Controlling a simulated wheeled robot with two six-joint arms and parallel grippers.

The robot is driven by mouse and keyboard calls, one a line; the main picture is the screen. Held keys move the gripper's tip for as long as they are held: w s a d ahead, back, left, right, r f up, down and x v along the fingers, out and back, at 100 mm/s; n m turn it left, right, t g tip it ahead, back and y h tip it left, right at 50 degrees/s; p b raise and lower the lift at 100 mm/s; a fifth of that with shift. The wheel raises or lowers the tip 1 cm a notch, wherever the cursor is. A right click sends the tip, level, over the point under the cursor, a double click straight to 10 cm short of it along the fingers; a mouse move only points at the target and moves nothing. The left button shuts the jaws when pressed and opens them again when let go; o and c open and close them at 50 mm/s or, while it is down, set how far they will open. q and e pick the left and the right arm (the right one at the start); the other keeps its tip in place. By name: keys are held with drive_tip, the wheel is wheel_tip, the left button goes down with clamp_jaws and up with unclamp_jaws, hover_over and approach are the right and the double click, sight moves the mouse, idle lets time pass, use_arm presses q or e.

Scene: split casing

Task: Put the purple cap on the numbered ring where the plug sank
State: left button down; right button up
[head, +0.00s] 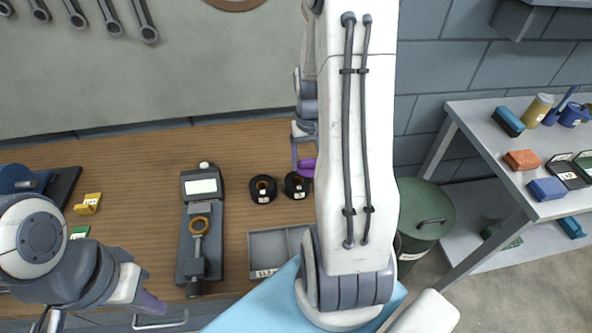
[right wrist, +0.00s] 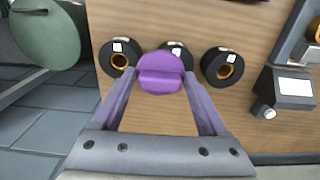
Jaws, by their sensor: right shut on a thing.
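My right gripper (head: 305,158) is shut on the purple cap (head: 308,167), held at the fingertips. The cap (right wrist: 160,72) also shows in the right wrist view, covering part of the middle black ring (right wrist: 178,47). Whether it touches that ring I cannot tell. A black ring (right wrist: 117,60) lies to its left and another (right wrist: 222,67) to its right; both show orange inner rims. Their white labels are too small to read. In the head view two rings show (head: 263,189) (head: 296,186); my right arm hides the third. My left gripper (head: 150,304) is low at the left, its jaw gap unclear.
A grey gauge (head: 203,190) with a display and an orange ring stands left of the black rings. A grey labelled tray (head: 262,270) lies near the front edge. Yellow blocks (head: 88,204) sit at left. A green bin (head: 425,205) and a shelf table (head: 480,130) stand right.

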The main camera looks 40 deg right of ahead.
drive_tip(key=w, duration=0.1)
drive_tip(key=w+a+f, duration=0.1)
drive_tip(key=f, duration=0.1)
drive_tip(key=shift+w+a, duration=0.25)
drive_tip(key=shift+w, duration=0.15)
wheel_tip(320, 180, down, 3)
drive_tip(key=shift+p, duration=0.55)
drive_tip(key=shift+f, duration=0.45)
drive_tip(key=shift+f, duration=0.1)
drive_tip(key=o, duration=1.2)
drive_tip(key=shift+o, duration=0.2)
